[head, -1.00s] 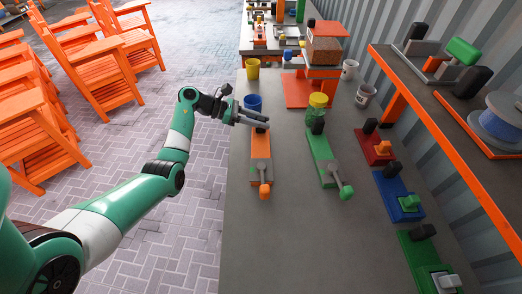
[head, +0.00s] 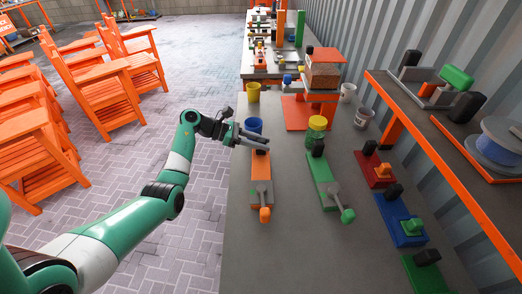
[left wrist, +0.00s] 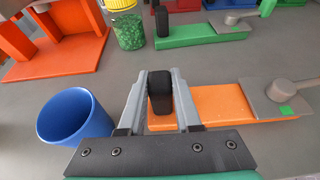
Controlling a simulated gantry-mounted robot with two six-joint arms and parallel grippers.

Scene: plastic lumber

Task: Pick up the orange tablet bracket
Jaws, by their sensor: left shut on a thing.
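The orange tablet bracket (head: 260,171) lies flat on the grey table, an orange bar with a grey lever and orange knob at its near end. It also shows in the left wrist view (left wrist: 220,102). My left gripper (head: 268,146) is at its far end. In the left wrist view, the fingers of my left gripper (left wrist: 160,80) stand on either side of the bracket's upright black block (left wrist: 160,92) and are shut on it. The bracket appears to rest on the table. My right gripper is not in view.
A blue cup (left wrist: 75,122) stands close beside my left gripper. A green bracket (head: 323,175) lies to the right, with a green-filled jar (head: 316,130) behind it. Red (head: 372,168) and blue (head: 402,222) brackets lie further right. Bare table lies in front of the orange bracket.

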